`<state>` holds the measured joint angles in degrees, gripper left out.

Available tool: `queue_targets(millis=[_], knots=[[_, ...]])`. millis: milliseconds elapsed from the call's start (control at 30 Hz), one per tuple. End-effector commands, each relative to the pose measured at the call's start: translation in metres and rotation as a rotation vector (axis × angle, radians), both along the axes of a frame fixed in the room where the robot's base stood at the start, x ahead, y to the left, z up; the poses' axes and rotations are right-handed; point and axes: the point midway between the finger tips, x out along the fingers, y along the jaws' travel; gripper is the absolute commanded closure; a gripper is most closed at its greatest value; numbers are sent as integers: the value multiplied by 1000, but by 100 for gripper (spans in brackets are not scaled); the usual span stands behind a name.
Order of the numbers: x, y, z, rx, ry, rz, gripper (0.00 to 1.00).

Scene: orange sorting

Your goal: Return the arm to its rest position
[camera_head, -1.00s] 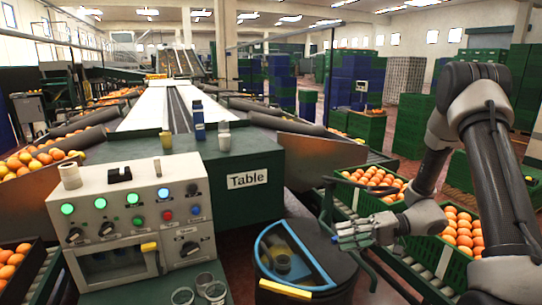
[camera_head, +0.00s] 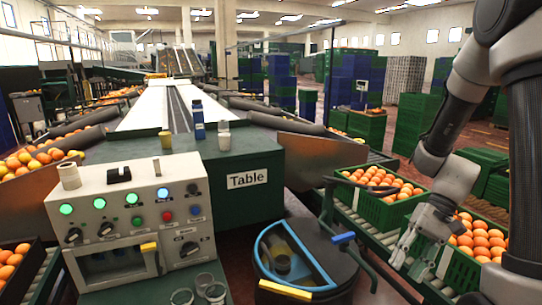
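My arm (camera_head: 450,120) is raised along the right side of the picture, bent at the elbow near the top right. My gripper (camera_head: 398,262) hangs below the wrist and points down and left. It is in front of the right orange crate and the roller conveyor. Its fingers look slim and nothing shows between them. The view is too small to tell how far apart the fingertips are. Part of the arm is cut off by the frame edge.
Green crates of oranges (camera_head: 345,190) stand on the roller conveyor (camera_head: 375,240). The control panel (camera_head: 100,212) and green table (camera_head: 262,205) with bottles (camera_head: 198,125) stand further left.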

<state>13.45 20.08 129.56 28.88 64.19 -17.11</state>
Motion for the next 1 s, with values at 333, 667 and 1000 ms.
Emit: queue_targets(millis=[333,667,1000], knots=[[-38,-52,99,-430,-336,95,65],[-69,-55,171,-571,-714,179,65],[-73,-47,191,-569,-822,186,65]])
